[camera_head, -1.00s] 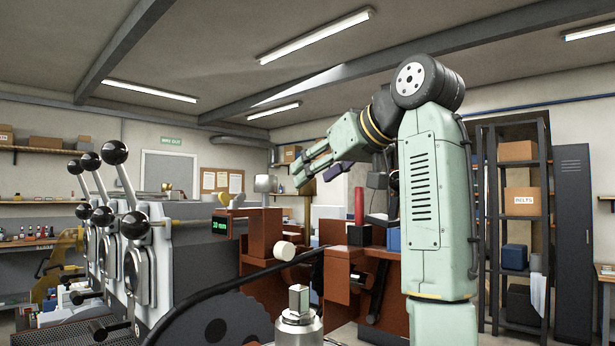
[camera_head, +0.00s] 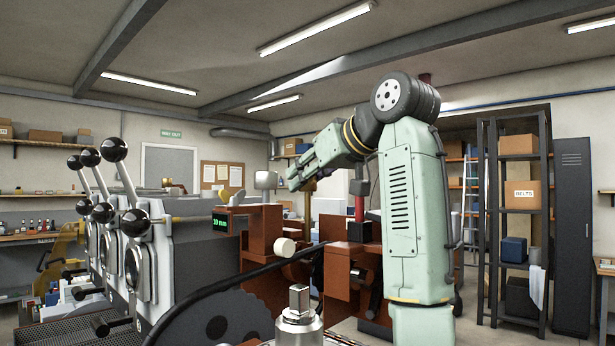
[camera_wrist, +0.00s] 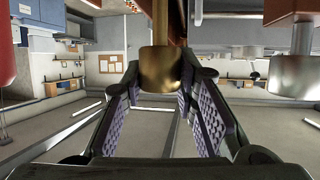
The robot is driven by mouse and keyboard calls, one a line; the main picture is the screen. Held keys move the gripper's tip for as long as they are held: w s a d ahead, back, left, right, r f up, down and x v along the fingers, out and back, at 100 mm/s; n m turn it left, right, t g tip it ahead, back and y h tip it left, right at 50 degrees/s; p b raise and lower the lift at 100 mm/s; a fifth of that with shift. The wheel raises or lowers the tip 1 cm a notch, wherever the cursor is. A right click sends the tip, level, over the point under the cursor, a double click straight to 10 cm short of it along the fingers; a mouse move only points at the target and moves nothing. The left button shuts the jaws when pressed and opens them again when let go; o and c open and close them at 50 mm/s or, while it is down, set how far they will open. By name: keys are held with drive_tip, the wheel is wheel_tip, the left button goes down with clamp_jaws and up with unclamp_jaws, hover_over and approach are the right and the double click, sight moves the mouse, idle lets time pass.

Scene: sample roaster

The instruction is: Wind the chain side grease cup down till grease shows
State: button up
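A brass cup (camera_wrist: 160,70) on a brass stem shows at the middle of the wrist view, which looks upside down. In the head view, a brass piece (camera_head: 308,186) shows beside my fingertips, partly hidden by them. My gripper (camera_head: 293,178) is open. In the wrist view its two ridged fingers (camera_wrist: 160,85) stand on either side of the brass cup, with gaps showing; I cannot tell whether either touches. A steel cup (camera_wrist: 296,85) stands apart to one side; it also shows in the head view (camera_head: 265,180). No grease is visible.
A red cylinder (camera_head: 360,206) stands near my arm on the rust-red machine (camera_head: 262,232). A green "10 mm" display (camera_head: 220,222) faces me. Grey roaster units with black ball levers (camera_head: 136,223) stand at left. A dark chain guard (camera_head: 215,325) is at the front.

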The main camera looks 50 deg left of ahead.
clamp_jaws()
drive_tip(key=shift+m+t+b, duration=0.4)
drive_tip(key=shift+m+t, duration=0.4)
drive_tip(key=shift+t, duration=0.2)
drive_tip(key=m+t+h, duration=0.1)
drive_tip(key=m+t, duration=0.2)
drive_tip(key=o, duration=0.6)
unclamp_jaws()
drive_tip(key=shift+o, duration=0.2)
drive_tip(key=v, duration=1.2)
drive_tip(key=shift+r, duration=0.2)
drive_tip(key=shift+a, duration=0.1)
